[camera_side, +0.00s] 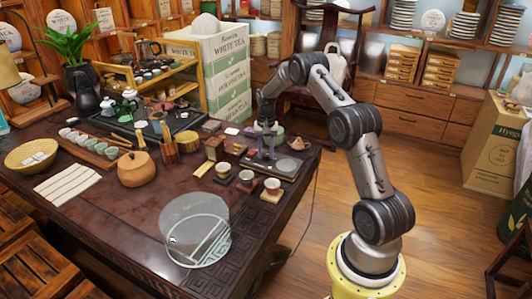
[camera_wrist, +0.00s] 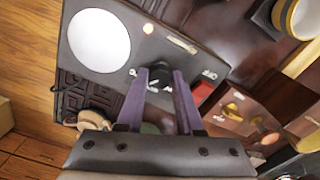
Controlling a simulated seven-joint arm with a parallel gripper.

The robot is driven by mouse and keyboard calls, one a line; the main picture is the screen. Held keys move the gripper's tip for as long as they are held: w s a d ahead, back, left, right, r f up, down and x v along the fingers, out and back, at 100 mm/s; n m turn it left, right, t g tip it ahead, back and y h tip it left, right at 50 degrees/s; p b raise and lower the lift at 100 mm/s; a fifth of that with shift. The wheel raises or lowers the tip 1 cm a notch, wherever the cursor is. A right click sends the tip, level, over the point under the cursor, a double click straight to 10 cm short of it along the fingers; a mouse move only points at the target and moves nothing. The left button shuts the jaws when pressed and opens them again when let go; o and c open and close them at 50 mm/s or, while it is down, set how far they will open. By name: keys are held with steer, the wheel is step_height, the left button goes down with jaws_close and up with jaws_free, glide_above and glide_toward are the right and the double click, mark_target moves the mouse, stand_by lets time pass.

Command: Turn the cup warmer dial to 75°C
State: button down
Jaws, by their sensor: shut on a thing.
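The cup warmer (camera_wrist: 82,82) is a flat dark grey plate with a round white pad (camera_wrist: 98,40) in the wrist view. In the side view my gripper (camera_side: 268,154) reaches down to the warmer (camera_side: 262,168) near the right end of the table.
A small clay teapot (camera_side: 299,144) stands right of my gripper. Several small cups, one of them a white-rimmed cup (camera_side: 272,184), stand in front of the warmer. Small boxes (camera_side: 214,148) lie to the left. A clear round object (camera_side: 195,230) is at the table's front.

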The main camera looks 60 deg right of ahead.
mark_target(266, 155)
steer(key=shift+r+m, duration=0.1)
steer(key=shift+m, duration=0.9)
steer(key=c, duration=0.5)
jaws_free()
steer(key=shift+c, duration=0.2)
step_height(266, 155, up, 14)
